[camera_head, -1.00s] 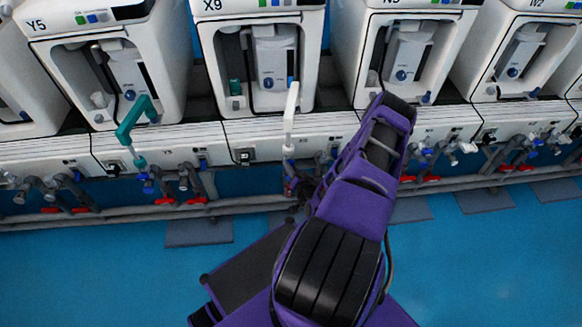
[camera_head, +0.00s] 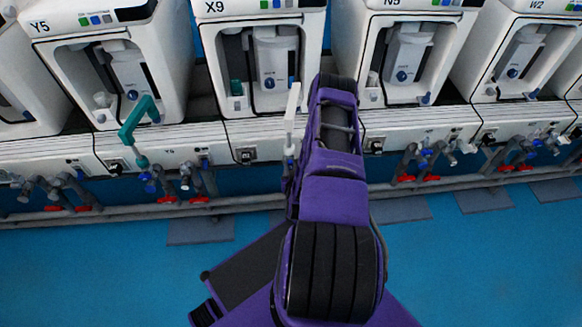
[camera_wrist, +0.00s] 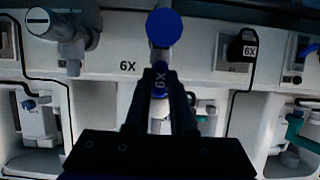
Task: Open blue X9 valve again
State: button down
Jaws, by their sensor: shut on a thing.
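The blue X9 valve shows in the wrist view as a round blue cap (camera_wrist: 163,27) and a blue piece marked X9 just below it, seen upside down. My gripper (camera_wrist: 160,74) has its dark fingers on either side of the marked blue piece and is shut on it. In the head view my purple arm hides the valve and my gripper. The white X9 machine (camera_head: 262,60) stands behind my arm, with a white upright lever (camera_head: 291,115) at its front.
Machines Y5 (camera_head: 100,28) and N5 (camera_head: 420,25) stand on either side. A teal handle (camera_head: 136,125) sticks out at Y5. Pipes with red and blue valves run low along the row. A dark socket (camera_wrist: 240,50) is beside the valve.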

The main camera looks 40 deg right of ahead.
jog(key=shift+w, duration=0.1)
dwell(0.3)
jog(key=c, duration=0.8)
grip_release()
jog(key=shift+o, duration=0.2)
jog(key=shift+r, duration=0.1)
